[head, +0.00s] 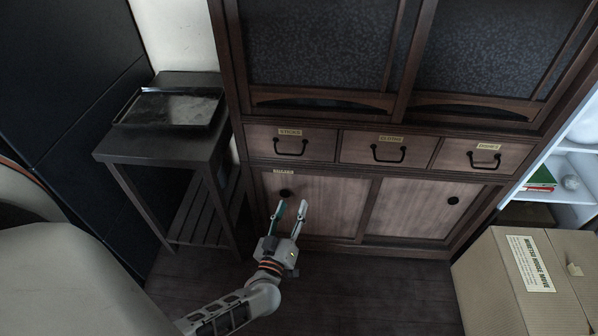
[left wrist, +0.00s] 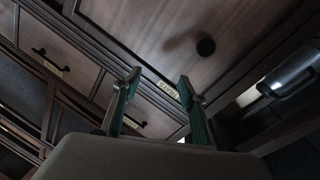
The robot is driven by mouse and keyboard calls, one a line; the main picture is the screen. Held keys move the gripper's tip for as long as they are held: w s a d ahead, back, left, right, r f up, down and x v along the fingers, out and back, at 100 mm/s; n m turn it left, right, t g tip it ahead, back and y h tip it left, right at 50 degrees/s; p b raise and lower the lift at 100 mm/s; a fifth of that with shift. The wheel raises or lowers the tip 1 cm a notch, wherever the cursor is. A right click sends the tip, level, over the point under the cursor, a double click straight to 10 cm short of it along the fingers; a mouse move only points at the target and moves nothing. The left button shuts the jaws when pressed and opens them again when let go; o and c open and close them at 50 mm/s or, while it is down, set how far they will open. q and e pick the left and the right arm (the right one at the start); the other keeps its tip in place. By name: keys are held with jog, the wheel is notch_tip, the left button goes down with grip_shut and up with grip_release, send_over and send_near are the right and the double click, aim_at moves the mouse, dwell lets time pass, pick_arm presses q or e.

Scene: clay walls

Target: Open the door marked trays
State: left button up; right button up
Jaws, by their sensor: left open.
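The lower left cabinet door (head: 335,205) is a pale wood panel in a dark frame and looks closed. A small paper label (head: 283,171) sits above its top left corner; its print is too small to read surely. It also shows in the left wrist view (left wrist: 168,89). The door has a round dark knob (head: 285,193), which also shows in the left wrist view (left wrist: 206,47). My left gripper (head: 291,208) is open and empty in front of this door, just below the knob in the picture. I see no contact with the knob. My right gripper is not in view.
A second lower door (head: 415,208) stands to the right. Three labelled drawers with dark handles (head: 388,153) run above. A dark side table (head: 160,144) with a tray (head: 172,107) stands left. A cardboard box (head: 500,285) is at right. Floor (head: 375,295) before the cabinet is clear.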

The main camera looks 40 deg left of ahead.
aim_at(285, 195)
pick_arm(q)
jog(key=s+a+f+n+g+y+b, duration=0.1)
jog(key=a+f+n+g+y+b, duration=0.15)
jog(key=f, duration=0.55)
jog(key=shift+t, duration=0.25)
jog(key=x, duration=0.2)
jog(key=b+x, duration=0.1)
jog(key=x, duration=0.1)
jog(key=a+x, duration=0.1)
jog(key=x, duration=0.2)
jog(key=shift+s+b, duration=0.2)
jog(key=shift+b, duration=0.15)
jog(key=shift+w+a+r, duration=0.15)
jog(key=shift+w+a, duration=0.1)
jog(key=shift+w, duration=0.3)
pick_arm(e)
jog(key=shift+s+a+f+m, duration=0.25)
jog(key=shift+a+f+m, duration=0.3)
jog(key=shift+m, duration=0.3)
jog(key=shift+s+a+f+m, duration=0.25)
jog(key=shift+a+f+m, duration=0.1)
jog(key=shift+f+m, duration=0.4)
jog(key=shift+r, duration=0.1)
pick_arm(q)
grip_shut()
